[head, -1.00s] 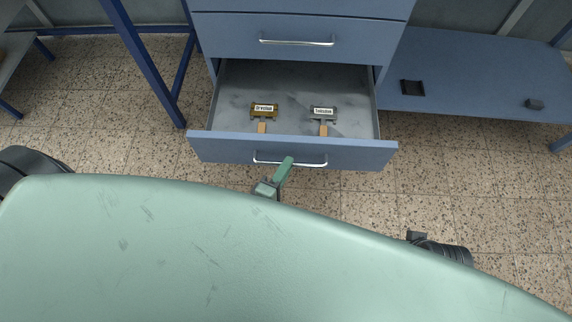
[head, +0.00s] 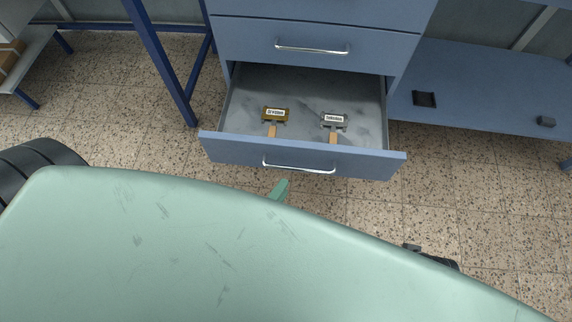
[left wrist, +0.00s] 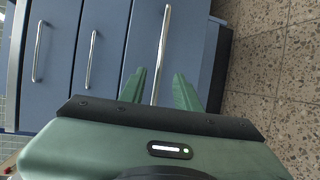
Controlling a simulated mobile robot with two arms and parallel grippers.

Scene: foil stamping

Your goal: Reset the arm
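My left gripper (head: 280,190) shows in the head view only as a green fingertip past the edge of my green body, just in front of the open drawer. In the left wrist view the left gripper (left wrist: 159,90) has its two green fingers spread, with nothing held. The drawer handle (head: 299,167) is a little beyond the fingertip and apart from it; in the left wrist view a silver handle (left wrist: 162,50) lines up between the fingers. My right gripper is not in view.
The open blue drawer (head: 222,150) holds two labelled stamps, one brass (head: 274,114) and one grey (head: 333,120), with wooden handles. A closed drawer (head: 312,47) sits above. A blue shelf (head: 470,95) stands at right.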

